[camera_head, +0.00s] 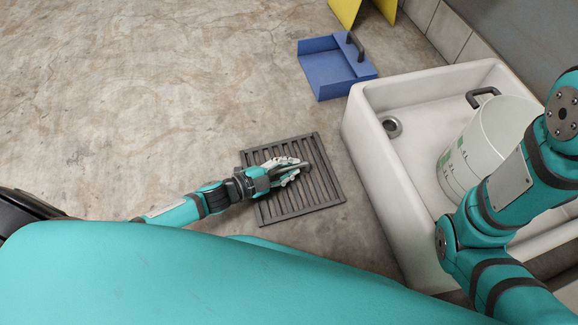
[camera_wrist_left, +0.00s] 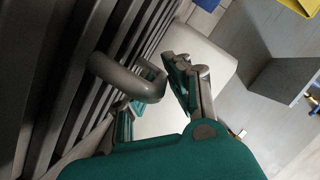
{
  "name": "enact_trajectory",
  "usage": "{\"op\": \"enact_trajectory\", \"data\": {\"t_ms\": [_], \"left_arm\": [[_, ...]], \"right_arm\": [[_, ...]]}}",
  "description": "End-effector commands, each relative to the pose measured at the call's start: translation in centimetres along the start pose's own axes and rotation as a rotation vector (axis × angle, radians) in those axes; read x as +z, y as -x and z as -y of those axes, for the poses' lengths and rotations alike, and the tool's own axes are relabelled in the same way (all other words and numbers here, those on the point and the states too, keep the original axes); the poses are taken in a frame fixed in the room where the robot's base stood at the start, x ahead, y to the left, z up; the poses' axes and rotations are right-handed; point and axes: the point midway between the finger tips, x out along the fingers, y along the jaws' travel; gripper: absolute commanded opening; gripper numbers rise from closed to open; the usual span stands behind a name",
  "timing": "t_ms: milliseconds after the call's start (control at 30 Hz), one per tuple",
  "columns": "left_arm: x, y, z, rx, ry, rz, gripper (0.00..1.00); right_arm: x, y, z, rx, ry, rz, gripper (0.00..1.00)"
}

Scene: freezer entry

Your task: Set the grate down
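The grate (camera_head: 325,191), a dark square of slats, appears to lie flat on the concrete floor left of the white sink. I cannot make out a gap under it. Its slats also fill the left of the left wrist view (camera_wrist_left: 60,75). A grey loop handle (camera_wrist_left: 115,75) stands up from it. My left gripper (camera_head: 287,171) is over the middle of the grate. In the left wrist view its fingers (camera_wrist_left: 153,95) are spread apart, with the end of the handle between them and no clear grip. My right gripper is out of view; only its arm shows.
The white sink (camera_head: 362,128) stands just right of the grate, with a pale bucket (camera_head: 489,140) in it. A blue dustpan (camera_head: 328,70) and a yellow object (camera_head: 345,10) are farther back. The floor (camera_head: 130,90) at left is clear.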

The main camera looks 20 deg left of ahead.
Motion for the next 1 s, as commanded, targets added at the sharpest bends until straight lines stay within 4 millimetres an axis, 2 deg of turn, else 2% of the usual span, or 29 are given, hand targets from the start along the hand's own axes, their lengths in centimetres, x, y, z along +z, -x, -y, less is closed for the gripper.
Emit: {"op": "enact_trajectory", "data": {"t_ms": [33,167,467,533,667,1000], "left_arm": [[0.0,0.0,0.0,0.0,0.0,0.0,0.2],[0.0,0.0,0.0,-0.001,0.0,0.0,0.37],[-0.2,0.1,0.2,0.0,0.0,0.0,0.37],[-0.2,0.7,0.2,0.001,0.001,0.001,0.37],[-0.4,2.8,0.3,0.002,0.004,0.003,0.37],[-0.3,9.9,0.3,0.002,0.002,0.003,0.37]], "right_arm": [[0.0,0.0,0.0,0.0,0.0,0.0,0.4],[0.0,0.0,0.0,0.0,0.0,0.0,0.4],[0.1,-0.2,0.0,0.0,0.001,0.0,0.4],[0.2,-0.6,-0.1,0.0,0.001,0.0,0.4],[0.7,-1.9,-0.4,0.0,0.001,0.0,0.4],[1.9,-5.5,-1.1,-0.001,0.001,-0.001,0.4]]}}
